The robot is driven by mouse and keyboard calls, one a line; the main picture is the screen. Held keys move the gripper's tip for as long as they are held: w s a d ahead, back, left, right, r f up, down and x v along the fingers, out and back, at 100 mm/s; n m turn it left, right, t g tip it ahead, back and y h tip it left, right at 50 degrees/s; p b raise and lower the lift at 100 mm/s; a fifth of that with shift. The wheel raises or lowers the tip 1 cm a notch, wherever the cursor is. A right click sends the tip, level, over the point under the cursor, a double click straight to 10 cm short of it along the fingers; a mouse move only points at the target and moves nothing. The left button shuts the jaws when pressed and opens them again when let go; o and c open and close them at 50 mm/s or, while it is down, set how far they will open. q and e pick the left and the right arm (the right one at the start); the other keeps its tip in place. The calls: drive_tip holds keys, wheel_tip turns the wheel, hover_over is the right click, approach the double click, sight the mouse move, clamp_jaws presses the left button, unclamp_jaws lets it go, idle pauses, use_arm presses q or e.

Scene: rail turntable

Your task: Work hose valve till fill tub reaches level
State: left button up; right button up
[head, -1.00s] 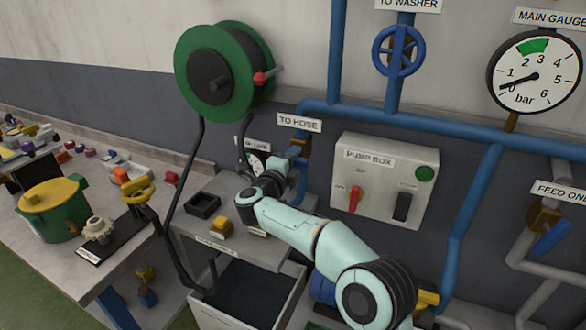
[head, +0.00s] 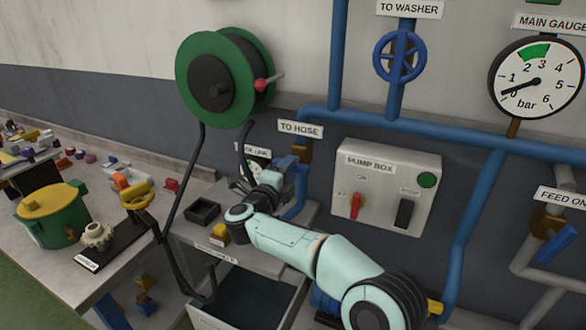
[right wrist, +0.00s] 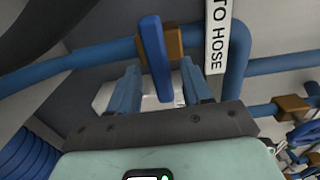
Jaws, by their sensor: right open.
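The hose valve under the TO HOSE label has a brass body (head: 301,154) and a blue lever (right wrist: 154,58). In the right wrist view the lever hangs down between the two blue fingers of my right gripper (right wrist: 160,90), with a gap on both sides. The gripper is open. In the head view my right gripper (head: 272,178) is at the valve and partly hides it. The tub (head: 208,317) is a grey open box below the bench, with dark contents; its level mark cannot be made out. My left gripper is not in view.
A green hose reel (head: 222,78) hangs on the wall, its black hose running down toward the tub. A pump box (head: 388,190) with a red switch is right of the valve. The main gauge (head: 537,78) reads near 0. Blue pipes (head: 440,135) surround the valve.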

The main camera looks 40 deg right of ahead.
drive_tip(key=b+v, duration=0.1)
drive_tip(key=v, duration=0.8)
drive_tip(key=shift+s+a, duration=0.25)
drive_tip(key=shift+a, duration=0.1)
